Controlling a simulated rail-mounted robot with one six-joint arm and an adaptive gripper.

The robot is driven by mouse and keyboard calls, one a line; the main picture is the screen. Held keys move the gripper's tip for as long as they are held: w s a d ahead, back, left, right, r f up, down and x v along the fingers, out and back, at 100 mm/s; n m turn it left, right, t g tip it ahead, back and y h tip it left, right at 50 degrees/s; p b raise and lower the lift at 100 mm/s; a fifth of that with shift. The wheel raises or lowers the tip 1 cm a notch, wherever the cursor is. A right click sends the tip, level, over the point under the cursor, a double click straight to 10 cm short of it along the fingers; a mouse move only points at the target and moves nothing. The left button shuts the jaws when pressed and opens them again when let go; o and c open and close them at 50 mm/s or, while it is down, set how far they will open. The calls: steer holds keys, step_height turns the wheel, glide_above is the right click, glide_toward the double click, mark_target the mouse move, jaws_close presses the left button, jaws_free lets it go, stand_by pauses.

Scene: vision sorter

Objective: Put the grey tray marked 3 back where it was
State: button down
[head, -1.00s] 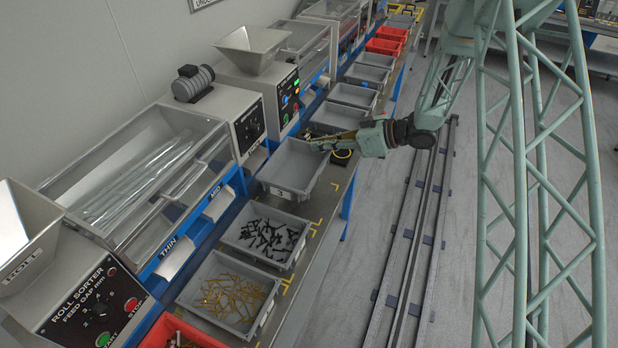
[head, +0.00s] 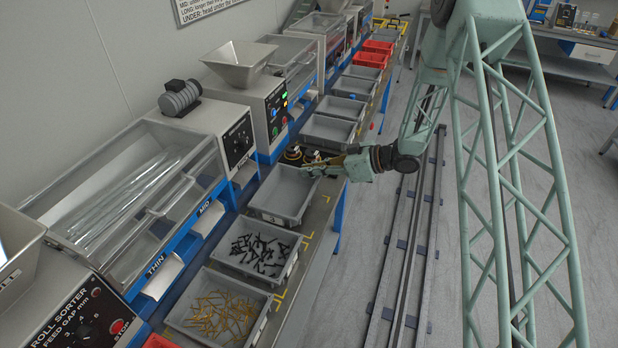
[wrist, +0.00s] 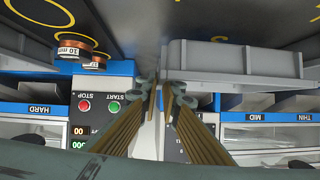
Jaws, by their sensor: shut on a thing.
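The grey tray (head: 290,190) is empty and stands in the row beside the rollers, just behind the tray of black screws.
A tray of black screws (head: 291,262) and one of brass screws (head: 262,325) stand nearer. Behind my gripper are ring gauges, one marked 10 mm (wrist: 75,46). More grey trays (head: 328,131) and red ones (head: 369,60) stand farther along. Blue-framed sorters line the left.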

mark_target(312, 177)
steer(key=shift+f+b, duration=0.35)
steer(key=shift+f, duration=1.4)
steer(key=c, duration=2.9)
jaws_free()
steer(key=shift+o, duration=0.2)
steer(key=shift+r, duration=0.2)
steer(key=p+v, duration=0.2)
steer(key=v, duration=1)
steer(key=shift+f, duration=0.1)
steer(key=shift+w, duration=0.1)
